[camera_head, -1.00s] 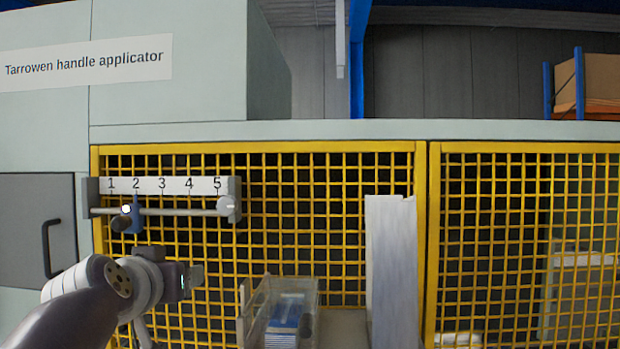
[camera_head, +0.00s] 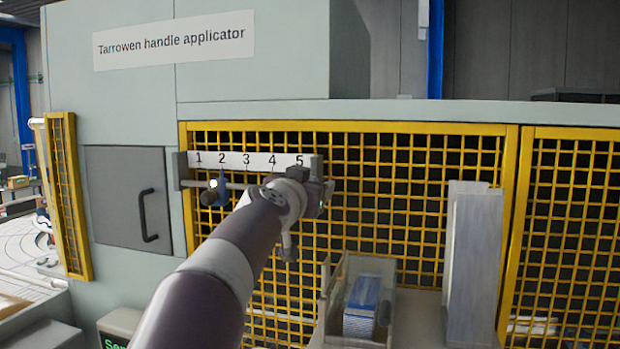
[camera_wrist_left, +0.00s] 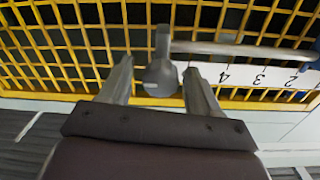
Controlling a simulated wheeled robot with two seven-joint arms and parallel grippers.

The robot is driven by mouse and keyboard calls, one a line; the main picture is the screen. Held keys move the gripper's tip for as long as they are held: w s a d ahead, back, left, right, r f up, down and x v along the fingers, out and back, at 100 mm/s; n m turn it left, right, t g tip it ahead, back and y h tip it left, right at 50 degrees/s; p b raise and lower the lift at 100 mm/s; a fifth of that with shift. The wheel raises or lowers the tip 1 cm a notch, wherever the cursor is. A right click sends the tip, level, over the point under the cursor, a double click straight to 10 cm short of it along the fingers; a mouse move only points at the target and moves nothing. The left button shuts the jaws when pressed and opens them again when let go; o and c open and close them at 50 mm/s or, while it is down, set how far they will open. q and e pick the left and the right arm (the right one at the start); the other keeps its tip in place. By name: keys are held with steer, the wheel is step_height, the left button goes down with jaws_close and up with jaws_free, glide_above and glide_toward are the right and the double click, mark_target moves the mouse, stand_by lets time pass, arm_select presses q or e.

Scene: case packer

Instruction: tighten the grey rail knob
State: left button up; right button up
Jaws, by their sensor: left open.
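The rail (camera_head: 190,184) runs under a white scale numbered 1 to 5 on the yellow mesh guard. The grey rail knob (camera_wrist_left: 160,78) is at the rail's end by the 5, and the left wrist view shows it upside down. My left gripper (camera_head: 318,195) is at that end in the head view and hides the knob there. In the left wrist view my left gripper (camera_wrist_left: 158,68) is open, one finger on each side of the knob, with visible gaps. A blue slider (camera_head: 219,190) with a black knob sits near the 2. My right gripper is out of view.
A clear bin (camera_head: 385,270) with blue-and-white items stands below the rail's right end. A tall pale metal panel (camera_head: 475,260) is right of it. A grey door (camera_head: 125,198) with a black handle is at left. Yellow mesh is close behind the rail.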

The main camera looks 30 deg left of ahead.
arm_select(q)
steer(key=shift+s+a, duration=0.15)
steer(key=shift+s, duration=0.05)
steer(key=shift+w, duration=0.1)
steer(key=c, duration=1)
steer(key=shift+c, duration=0.2)
steer(key=shift+n, duration=0.4)
steer(key=n+b, duration=0.1)
steer(key=n, duration=0.1)
steer(key=shift+n, duration=0.4)
steer(key=n, duration=0.4)
steer(key=shift+r+n+b, duration=0.15)
steer(key=shift+n+b, duration=0.15)
steer(key=shift+b, duration=0.1)
steer(key=n, duration=0.4)
steer(key=shift+n+y, duration=0.3)
steer(key=shift+y, duration=0.1)
steer(key=n+p, duration=0.1)
steer(key=n, duration=0.4)
steer(key=shift+n, duration=0.3)
